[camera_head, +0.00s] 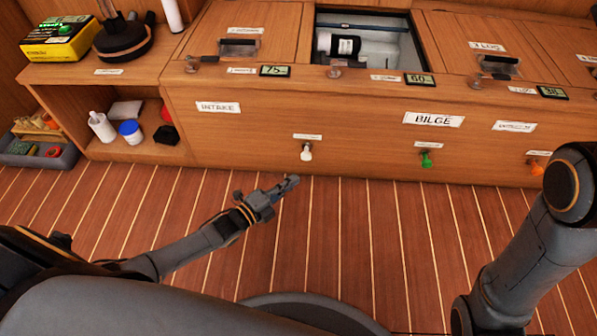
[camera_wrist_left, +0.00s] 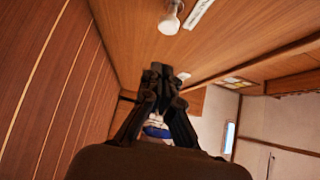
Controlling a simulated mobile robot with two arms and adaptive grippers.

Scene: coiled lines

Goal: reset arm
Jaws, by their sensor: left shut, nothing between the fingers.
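My left gripper (camera_head: 290,183) reaches in from the left over the striped floor, in front of the wooden cabinet. Its fingers are shut and hold nothing. In the left wrist view the shut fingers (camera_wrist_left: 160,72) point along the cabinet front, with a white knob (camera_wrist_left: 169,22) above them. My right arm (camera_head: 530,240) shows at the right, bent, with its dark joint near the picture's edge. The right gripper does not show.
The cabinet front (camera_head: 350,125) carries a white knob (camera_head: 306,152), a green knob (camera_head: 426,159) and an orange knob (camera_head: 536,167). One hatch (camera_head: 400,60) on top is open. A grey bin (camera_head: 40,155) stands at the left. The floor (camera_head: 340,230) around my left gripper is clear.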

